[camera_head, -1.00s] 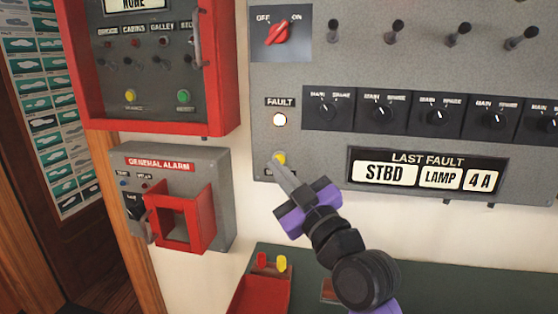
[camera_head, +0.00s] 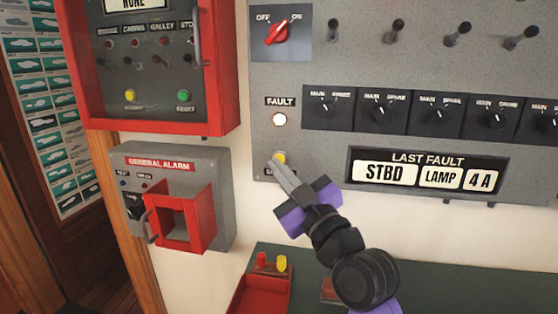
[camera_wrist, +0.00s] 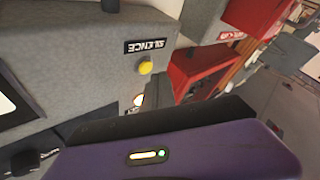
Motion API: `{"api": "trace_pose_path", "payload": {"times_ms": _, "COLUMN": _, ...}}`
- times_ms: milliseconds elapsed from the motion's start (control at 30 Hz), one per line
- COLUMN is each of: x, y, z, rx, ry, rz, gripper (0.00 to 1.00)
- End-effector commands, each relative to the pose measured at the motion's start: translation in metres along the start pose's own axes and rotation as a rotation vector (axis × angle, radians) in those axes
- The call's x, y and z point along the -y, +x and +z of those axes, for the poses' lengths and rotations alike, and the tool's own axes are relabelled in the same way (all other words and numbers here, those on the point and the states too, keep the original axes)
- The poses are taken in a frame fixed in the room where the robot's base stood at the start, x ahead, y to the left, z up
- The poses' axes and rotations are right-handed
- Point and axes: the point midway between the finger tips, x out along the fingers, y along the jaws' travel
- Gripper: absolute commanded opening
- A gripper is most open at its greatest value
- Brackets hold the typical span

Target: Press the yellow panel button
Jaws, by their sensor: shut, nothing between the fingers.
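The yellow button (camera_head: 279,157) sits low on the left of the grey wall panel (camera_head: 310,90), below the FAULT lamp (camera_head: 279,120), which glows white. My gripper (camera_head: 276,162) is shut and empty. Its fingertips are at the button's lower left edge in the head view and cover part of it and the label below. In the wrist view the yellow button (camera_wrist: 146,68) stands out from the panel beside a SILENCE label (camera_wrist: 146,45). My purple gripper body (camera_wrist: 175,155) fills the lower part there. I cannot tell whether the fingertips touch the button.
A red-framed panel (camera_head: 222,80) with another yellow button (camera_head: 130,95) and a green one is at upper left. A GENERAL ALARM box (camera_head: 222,180) with a red guard is at left. Black rotary switches (camera_head: 382,112) and the LAST FAULT display (camera_head: 428,172) are at right.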

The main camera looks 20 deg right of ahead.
Motion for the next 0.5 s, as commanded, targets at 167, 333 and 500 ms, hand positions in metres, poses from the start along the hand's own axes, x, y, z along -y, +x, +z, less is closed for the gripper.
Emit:
{"api": "trace_pose_path", "payload": {"times_ms": 167, "x": -0.0029, "y": 0.0039, "z": 0.0038, "rx": 0.000, "ry": -0.001, "rz": 0.001, "gripper": 0.00}}
{"api": "trace_pose_path", "payload": {"times_ms": 333, "x": -0.0035, "y": 0.0051, "z": 0.0038, "rx": 0.001, "ry": 0.000, "rz": -0.001, "gripper": 0.00}}
{"api": "trace_pose_path", "payload": {"times_ms": 500, "x": -0.0035, "y": 0.0051, "z": 0.0037, "rx": 0.000, "ry": 0.000, "rz": -0.001, "gripper": 0.00}}
